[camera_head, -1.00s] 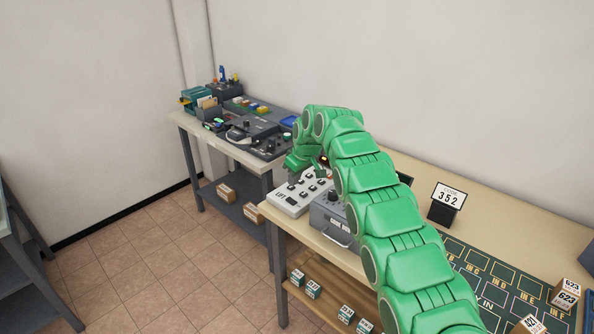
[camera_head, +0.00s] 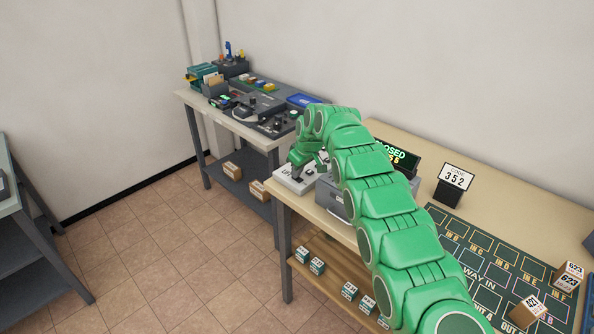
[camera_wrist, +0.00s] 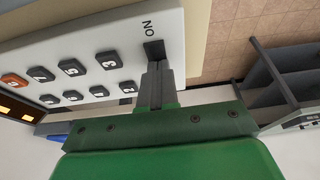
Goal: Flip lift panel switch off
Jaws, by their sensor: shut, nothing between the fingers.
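The lift panel (camera_head: 290,184) is a white box at the left end of the long table, partly hidden by my arm. In the wrist view the panel (camera_wrist: 110,40) shows rows of dark numbered buttons, an orange-red button (camera_wrist: 14,80) and a dark switch (camera_wrist: 154,48) beside the word "ON". My gripper (camera_wrist: 158,68) is shut and empty, with its fingertips right at the switch. I cannot tell whether they touch it, and they hide part of it. In the head view my gripper is low over the panel, mostly hidden by my green arm.
A grey box (camera_head: 330,196) stands close beside the panel. Behind my arm is a lit "CLOSED" sign (camera_head: 397,156), with a "352" card (camera_head: 456,178) to its right. A second table (camera_head: 190,98) with equipment stands at the back left. The tiled floor (camera_head: 170,230) is clear.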

